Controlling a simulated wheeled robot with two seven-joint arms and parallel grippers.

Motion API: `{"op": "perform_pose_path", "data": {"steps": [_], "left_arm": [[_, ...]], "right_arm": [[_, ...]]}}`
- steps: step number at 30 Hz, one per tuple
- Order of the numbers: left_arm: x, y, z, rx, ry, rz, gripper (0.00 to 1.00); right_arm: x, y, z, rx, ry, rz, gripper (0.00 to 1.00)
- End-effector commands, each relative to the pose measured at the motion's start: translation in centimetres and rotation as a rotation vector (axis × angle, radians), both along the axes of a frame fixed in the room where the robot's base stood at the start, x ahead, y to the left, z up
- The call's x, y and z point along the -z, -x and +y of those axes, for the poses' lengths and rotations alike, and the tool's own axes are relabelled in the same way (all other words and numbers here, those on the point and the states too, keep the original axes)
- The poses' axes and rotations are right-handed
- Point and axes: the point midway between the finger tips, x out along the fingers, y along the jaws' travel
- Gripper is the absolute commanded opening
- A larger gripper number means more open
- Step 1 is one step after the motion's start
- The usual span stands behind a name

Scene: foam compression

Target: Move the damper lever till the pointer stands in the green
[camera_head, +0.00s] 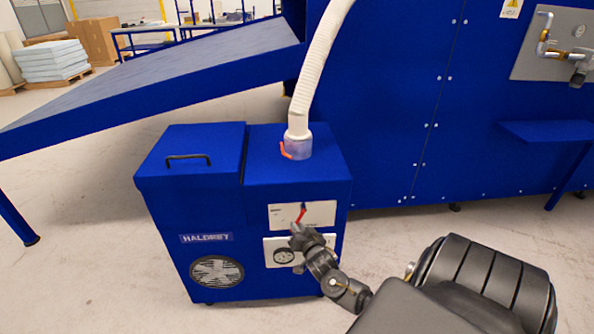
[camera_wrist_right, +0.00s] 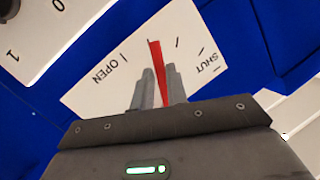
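The damper lever is a red bar (camera_wrist_right: 155,55) on a white plate (camera_wrist_right: 105,75) marked OPEN and SHUT in the right wrist view. It points between the two words. The lever (camera_head: 301,214) and plate (camera_head: 323,213) also show on the front of the blue cabinet in the head view. My right gripper (camera_wrist_right: 159,80) has its fingers close on both sides of the lever and appears shut on it; it also shows in the head view (camera_head: 297,229). My left gripper is out of view.
The cabinet (camera_head: 165,215) has a handled lid, a vent grille (camera_head: 217,272) and a ribbed white hose (camera_head: 315,75) on top, with an orange tab at its collar. A sloping blue chute (camera_head: 150,85) lies behind, a large blue machine (camera_head: 390,120) at right. Floor is free at left.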

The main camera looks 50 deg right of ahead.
Motion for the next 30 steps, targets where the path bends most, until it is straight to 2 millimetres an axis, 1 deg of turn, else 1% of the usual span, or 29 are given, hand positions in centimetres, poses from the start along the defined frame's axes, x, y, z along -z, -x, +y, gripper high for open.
{"op": "perform_pose_path", "data": {"steps": [1, 3, 4, 11, 14, 17, 20, 24, 27, 30], "left_arm": [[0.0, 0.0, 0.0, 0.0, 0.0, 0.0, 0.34], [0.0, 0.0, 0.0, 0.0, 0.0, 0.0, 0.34], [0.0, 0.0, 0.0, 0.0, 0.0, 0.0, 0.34], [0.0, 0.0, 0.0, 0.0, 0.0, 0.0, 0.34], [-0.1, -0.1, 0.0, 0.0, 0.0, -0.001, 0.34], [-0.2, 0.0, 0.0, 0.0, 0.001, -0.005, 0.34], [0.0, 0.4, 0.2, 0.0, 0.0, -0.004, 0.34], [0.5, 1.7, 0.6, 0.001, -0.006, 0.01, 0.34], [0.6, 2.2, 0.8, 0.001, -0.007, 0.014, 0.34], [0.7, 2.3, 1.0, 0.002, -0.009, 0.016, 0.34]], "right_arm": [[0.0, 0.0, 0.0, 0.0, 0.0, 0.001, 0.22], [0.0, 0.0, 0.0, 0.0, 0.0, 0.001, 0.31], [0.0, 0.0, 0.1, -0.001, 0.0, 0.0, 0.34], [0.0, -0.1, 0.2, -0.003, 0.0, -0.001, 0.34], [-0.1, 0.2, 0.3, -0.003, -0.002, 0.0, 0.34], [-0.3, 1.3, 0.8, -0.004, -0.003, 0.0, 0.34], [-0.6, 3.0, 1.6, -0.004, -0.003, 0.0, 0.34], [-1.1, 5.6, 2.8, -0.002, -0.003, 0.0, 0.34], [-1.4, 7.2, 3.5, -0.003, -0.003, 0.001, 0.34], [-1.6, 8.4, 4.1, -0.002, -0.003, 0.0, 0.34]]}}
